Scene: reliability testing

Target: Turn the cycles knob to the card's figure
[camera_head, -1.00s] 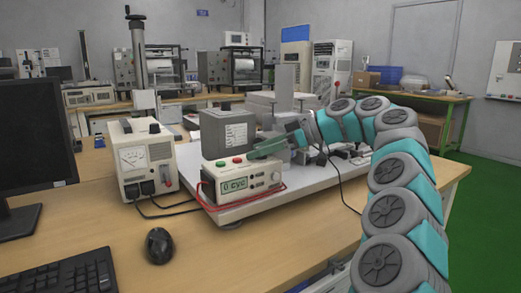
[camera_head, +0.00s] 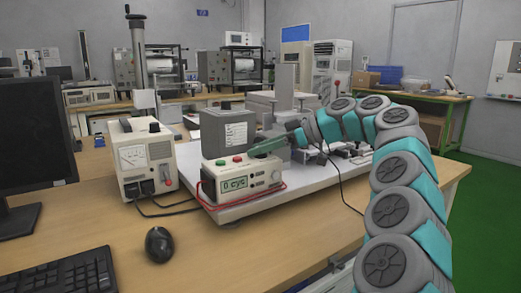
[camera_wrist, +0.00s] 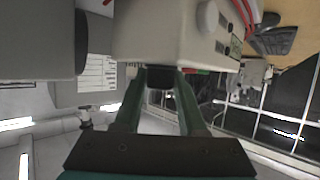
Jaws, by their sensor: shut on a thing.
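The cream counter box (camera_head: 262,187) stands on the front of a pale base plate, with a display (camera_head: 234,184) that reads "0 cyc". My gripper (camera_head: 254,151) reaches in from the right, low over the top of the box. In the wrist view the two green fingers of my gripper (camera_wrist: 160,84) are closed on the sides of a dark knob (camera_wrist: 158,77) at the box. The knob is hidden by the fingers in the head view. A white printed sheet (camera_head: 236,135) is on the grey block behind; its text is too small to read.
Red and green buttons (camera_head: 236,159) sit on the box top beside my fingers. A meter unit (camera_head: 143,157) stands to the left, with cables on the table. A mouse (camera_head: 158,245), keyboard (camera_head: 62,277) and monitor (camera_head: 32,140) are at the front left. Red leads loop around the box.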

